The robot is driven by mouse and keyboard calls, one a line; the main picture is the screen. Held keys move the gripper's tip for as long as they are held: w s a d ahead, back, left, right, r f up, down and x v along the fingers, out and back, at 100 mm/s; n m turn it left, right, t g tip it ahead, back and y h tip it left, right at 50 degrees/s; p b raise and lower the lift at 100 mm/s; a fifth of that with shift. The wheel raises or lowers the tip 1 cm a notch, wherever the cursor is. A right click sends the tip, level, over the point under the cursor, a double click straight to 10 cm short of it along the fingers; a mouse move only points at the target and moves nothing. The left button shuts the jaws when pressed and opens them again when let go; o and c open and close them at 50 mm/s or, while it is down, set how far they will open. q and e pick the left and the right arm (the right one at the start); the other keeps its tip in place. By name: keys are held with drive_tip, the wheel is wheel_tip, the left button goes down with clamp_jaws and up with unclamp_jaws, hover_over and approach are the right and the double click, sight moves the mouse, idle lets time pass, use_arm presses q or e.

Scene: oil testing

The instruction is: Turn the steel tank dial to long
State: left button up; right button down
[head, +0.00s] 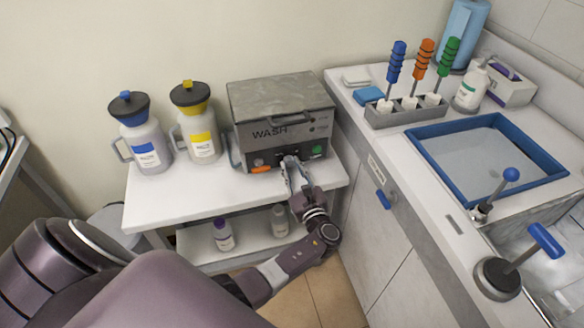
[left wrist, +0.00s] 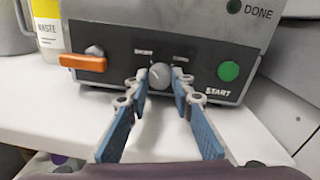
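The steel tank (head: 280,108), marked WASH, stands on a white shelf against the wall. Its round grey dial (left wrist: 159,76) sits on the dark front panel between an orange lever (left wrist: 83,62) and a green START button (left wrist: 229,71). Small labels show above the dial, too blurred to read surely. My left gripper (head: 290,162) is at the front panel. In the left wrist view its blue-padded fingers (left wrist: 160,78) stand apart, one on each side of the dial; I cannot tell whether they touch it. My right gripper is not in view.
A blue-capped jug (head: 147,150) and a yellow-capped jug (head: 200,135) stand left of the tank. Two small bottles are on the lower shelf. The counter at right holds a blue-rimmed tray (head: 548,160), a brush rack (head: 405,115) and a sink.

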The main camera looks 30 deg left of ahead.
use_arm(q)
clamp_jaws()
drive_tip(key=shift+m, duration=0.3)
drive_tip(key=m+p, duration=0.2)
drive_tip(key=m, duration=0.1)
drive_tip(key=shift+r+m, duration=0.1)
drive_tip(key=shift+m, duration=0.2)
drive_tip(key=m+p, duration=0.2)
drive_tip(key=m, duration=0.2)
drive_tip(key=shift+m+t, duration=0.3)
drive_tip(key=m+p, duration=0.2)
drive_tip(key=m, duration=0.3)
drive_tip(key=shift+m, duration=0.3)
drive_tip(key=shift+s+m+p, duration=0.1)
drive_tip(key=shift+m+p, duration=0.4)
drive_tip(key=shift+m, duration=1.5)
drive_tip(key=shift+f, duration=0.2)
